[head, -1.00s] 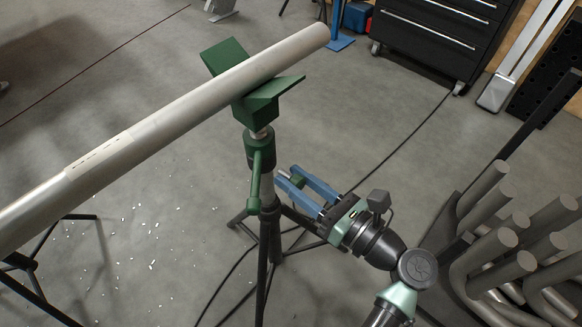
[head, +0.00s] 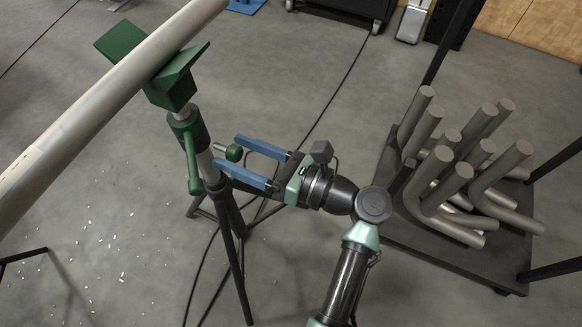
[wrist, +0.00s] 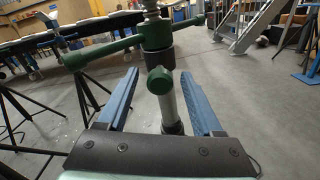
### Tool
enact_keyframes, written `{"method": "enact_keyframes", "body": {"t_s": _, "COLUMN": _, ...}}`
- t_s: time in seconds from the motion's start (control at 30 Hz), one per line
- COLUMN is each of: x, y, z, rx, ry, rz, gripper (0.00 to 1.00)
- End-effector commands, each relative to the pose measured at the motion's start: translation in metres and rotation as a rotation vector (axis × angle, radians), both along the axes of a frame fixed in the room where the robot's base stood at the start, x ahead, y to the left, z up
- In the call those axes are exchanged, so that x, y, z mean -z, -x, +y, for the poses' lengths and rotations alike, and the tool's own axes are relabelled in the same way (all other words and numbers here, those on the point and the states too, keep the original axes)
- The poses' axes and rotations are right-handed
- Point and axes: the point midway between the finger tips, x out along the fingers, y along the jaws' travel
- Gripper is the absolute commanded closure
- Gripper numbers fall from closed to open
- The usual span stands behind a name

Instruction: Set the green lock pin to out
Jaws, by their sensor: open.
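The green lock pin (head: 234,152) is a round green knob on a short grey stem at the side of the stand's post, below the green collar. It also shows in the wrist view as a green knob (wrist: 160,80) in front of the silver tube. My gripper (head: 226,150) is open, its two blue fingers pointing at the post with the knob between them, near the tips. In the wrist view my gripper (wrist: 158,74) has visible gaps on both sides of the knob. I cannot tell from these views how far out the pin stands.
A green V-shaped head (head: 168,90) on the stand carries a long grey pipe (head: 110,85). A green clamp handle (head: 192,160) hangs from the collar, close to my fingers. Black tripod legs (head: 240,270) spread below. A cart (head: 400,225) with bent pipes stands at right.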

Motion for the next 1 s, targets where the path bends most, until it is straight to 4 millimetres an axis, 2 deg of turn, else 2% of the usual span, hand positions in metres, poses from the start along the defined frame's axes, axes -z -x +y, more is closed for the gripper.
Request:
{"method": "enact_keyframes", "body": {"t_s": 0.4, "x": -0.002, "y": 0.029, "z": -0.082, "rx": 0.005, "ry": -0.001, "rz": 0.002, "gripper": 0.32}}
{"method": "enact_keyframes", "body": {"t_s": 0.53, "x": -0.001, "y": 0.036, "z": -0.101, "rx": 0.005, "ry": 0.000, "rz": 0.001, "gripper": 0.32}}
{"method": "enact_keyframes", "body": {"t_s": 0.7, "x": 0.000, "y": 0.042, "z": -0.114, "rx": 0.003, "ry": 0.000, "rz": 0.001, "gripper": 0.32}}
{"method": "enact_keyframes", "body": {"t_s": 1.0, "x": 0.001, "y": 0.043, "z": -0.116, "rx": 0.001, "ry": 0.000, "rz": 0.001, "gripper": 0.32}}
